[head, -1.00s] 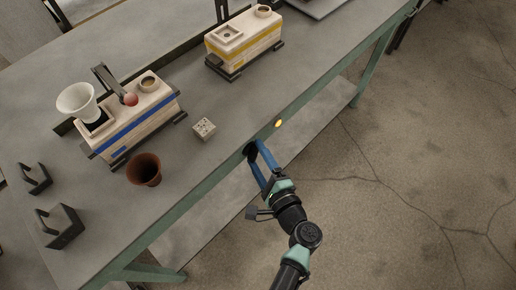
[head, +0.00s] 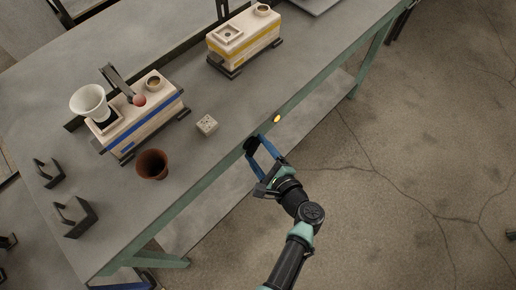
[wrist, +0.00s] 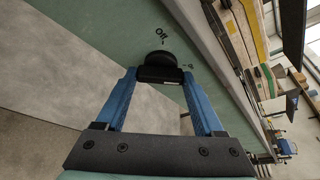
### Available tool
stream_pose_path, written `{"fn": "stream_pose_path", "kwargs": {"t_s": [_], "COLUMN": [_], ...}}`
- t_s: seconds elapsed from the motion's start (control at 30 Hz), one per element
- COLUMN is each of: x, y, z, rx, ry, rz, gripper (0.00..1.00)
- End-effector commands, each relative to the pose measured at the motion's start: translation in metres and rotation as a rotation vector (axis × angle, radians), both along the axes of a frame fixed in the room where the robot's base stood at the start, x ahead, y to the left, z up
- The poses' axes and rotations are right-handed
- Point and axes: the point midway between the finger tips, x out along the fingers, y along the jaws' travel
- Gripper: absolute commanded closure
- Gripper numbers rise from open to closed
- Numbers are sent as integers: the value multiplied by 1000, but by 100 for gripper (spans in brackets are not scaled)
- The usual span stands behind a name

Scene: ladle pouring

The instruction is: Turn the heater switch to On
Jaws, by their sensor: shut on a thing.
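The heater switch is a round black knob (wrist: 160,66) with a bar grip, on the green front edge of the table. In the head view it is a dark spot (head: 251,146), partly hidden by my fingers. My gripper (wrist: 160,78) has its two blue fingers on either side of the bar, shut on it. In the head view my gripper (head: 258,144) reaches the table edge from the front. An "Off" label (wrist: 160,36) is printed beyond the knob. A second small label (wrist: 188,67) right of it is too small to read surely.
A yellow lamp (head: 276,119) sits on the same edge, right of the knob. On the table are a blue-striped block (head: 145,122) with a white funnel cup (head: 88,101), a yellow-striped block (head: 245,42), a brown cup (head: 152,165) and a small pale cube (head: 207,124).

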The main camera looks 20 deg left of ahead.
Motion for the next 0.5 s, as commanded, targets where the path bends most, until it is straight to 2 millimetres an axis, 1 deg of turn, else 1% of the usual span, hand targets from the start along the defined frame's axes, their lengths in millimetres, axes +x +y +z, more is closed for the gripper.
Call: {"fn": "stream_pose_path", "kwargs": {"t_s": [0.17,0.2,0.27,0.3,0.33,0.5], "x": [0,0,0,0,0,0], "y": [0,0,0,0,0,0], "z": [0,0,0,0,0,0], "rx": [2,2,2,2,2,1], "ry": [3,3,3,2,2,2], "rz": [-1,-1,-1,-1,-1,-1], "gripper": [86,23,12,5,0,0]}}
